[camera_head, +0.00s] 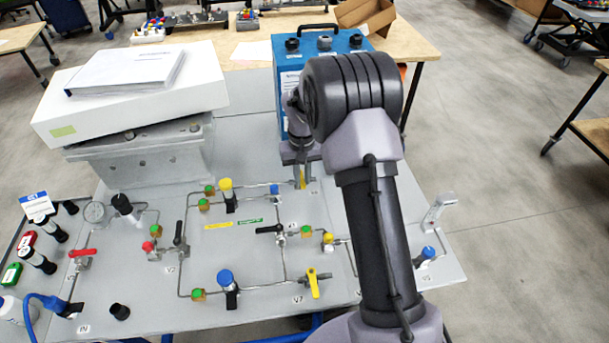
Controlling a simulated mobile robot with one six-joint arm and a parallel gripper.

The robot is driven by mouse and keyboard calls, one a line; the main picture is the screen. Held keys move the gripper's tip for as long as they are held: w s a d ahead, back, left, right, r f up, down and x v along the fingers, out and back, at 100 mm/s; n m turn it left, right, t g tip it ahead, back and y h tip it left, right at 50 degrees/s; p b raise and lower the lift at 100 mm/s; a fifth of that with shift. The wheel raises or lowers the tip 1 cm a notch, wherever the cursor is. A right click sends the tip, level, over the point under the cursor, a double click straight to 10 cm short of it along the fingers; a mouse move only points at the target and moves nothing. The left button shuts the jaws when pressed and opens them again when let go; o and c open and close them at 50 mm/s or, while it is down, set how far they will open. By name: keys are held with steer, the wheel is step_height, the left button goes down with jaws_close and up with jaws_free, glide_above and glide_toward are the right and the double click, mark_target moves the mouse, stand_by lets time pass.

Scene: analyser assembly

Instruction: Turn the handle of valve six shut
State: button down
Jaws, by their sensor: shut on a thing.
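My gripper (299,168) points down at the back right of the grey panel (150,310), in front of the blue case. It is shut on a small yellow handle (302,181), which I take to be that of valve six. Only a sliver of this handle shows below the fingers, so its angle cannot be told. A small label beside it is too small to read surely. My arm hides the panel just to the right. Another yellow handle (313,283), near a label that seems to read V7, stands apart at the front and points roughly toward the camera.
A blue case (285,62) stands close behind my gripper. A white box (130,100) with papers sits at the back left. Pipes, a red-handled valve (83,253), black-handled valves (180,236) and coloured caps cover the panel. Open floor lies to the right.

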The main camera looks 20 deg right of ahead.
steer(key=shift+a+m, duration=0.1)
steer(key=shift+m, duration=0.3)
steer(key=c, duration=1.4)
jaws_free()
steer(key=shift+r, duration=0.1)
step_height(320, 180, up, 17)
steer(key=p, duration=0.6)
steer(key=shift+r, duration=0.15)
